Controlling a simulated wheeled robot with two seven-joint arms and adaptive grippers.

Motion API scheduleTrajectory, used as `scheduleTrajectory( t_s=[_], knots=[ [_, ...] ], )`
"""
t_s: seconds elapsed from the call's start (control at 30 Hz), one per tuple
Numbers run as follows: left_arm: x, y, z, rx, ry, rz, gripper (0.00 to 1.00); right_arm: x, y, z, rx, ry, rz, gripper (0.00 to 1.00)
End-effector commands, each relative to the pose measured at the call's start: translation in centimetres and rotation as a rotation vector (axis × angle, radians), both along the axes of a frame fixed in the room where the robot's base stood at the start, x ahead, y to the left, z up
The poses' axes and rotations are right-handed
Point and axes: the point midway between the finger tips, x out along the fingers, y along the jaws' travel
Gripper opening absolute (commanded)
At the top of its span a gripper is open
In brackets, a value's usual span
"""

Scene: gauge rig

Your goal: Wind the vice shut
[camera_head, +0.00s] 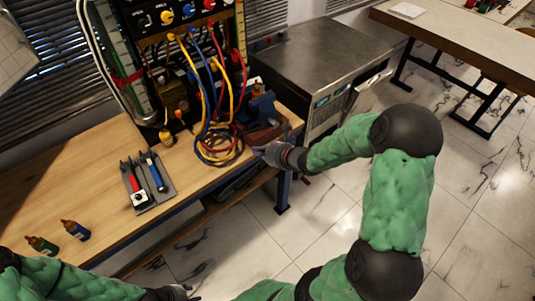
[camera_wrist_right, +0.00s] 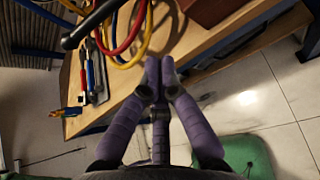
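The blue vice (camera_head: 260,108) stands on a reddish-brown block at the right end of the wooden bench, partly hidden by looped cables. The block (camera_wrist_right: 205,10) shows at the top of the right wrist view. There, a black bar with a rounded end (camera_wrist_right: 72,42) is at the upper left; I cannot tell whether it is the vice's handle. My right gripper (camera_head: 264,151) is by the bench's front edge, just in front of the vice. Its purple fingertips (camera_wrist_right: 160,70) meet with nothing seen between them. My left gripper (camera_head: 182,290) is at the bottom edge, mostly cut off.
Red, yellow and blue cables (camera_head: 215,145) hang from a panel and coil beside the vice. A grey tool mat (camera_head: 160,198) and two small bottles (camera_head: 75,230) are on the bench (camera_head: 90,180). A metal cabinet (camera_head: 320,60) stands behind right. Floor in front is clear.

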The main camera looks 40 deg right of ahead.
Motion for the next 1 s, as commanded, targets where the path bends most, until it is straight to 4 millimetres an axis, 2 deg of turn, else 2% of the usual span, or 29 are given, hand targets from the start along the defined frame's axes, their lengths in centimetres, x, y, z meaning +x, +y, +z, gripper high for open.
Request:
scheduleTrajectory(
  t_s=[0.03,0.13,0.2,0.4,0.87,1.0],
  knots=[
    [0.0,0.0,-0.5,0.000,0.000,0.000,0.40,0.9,0.3,-0.8,0.000,0.001,0.005,0.00],
    [0.0,0.0,-0.9,0.000,0.000,0.000,0.40,2.3,0.7,-1.4,0.002,-0.001,0.002,0.00],
    [0.0,0.0,-0.3,0.000,0.001,0.000,0.40,2.4,0.0,0.4,-0.003,-0.004,-0.001,0.00],
    [0.0,0.0,0.2,0.000,0.000,0.000,0.40,2.8,-0.5,2.2,-0.001,-0.001,0.000,0.00],
    [0.0,0.0,0.2,0.000,0.000,0.000,0.40,2.9,-0.7,2.7,0.000,-0.001,0.000,0.00],
    [0.0,0.0,0.1,0.000,0.000,0.000,0.40,3.0,-0.9,3.5,-0.002,-0.002,0.000,0.00]
  ],
)
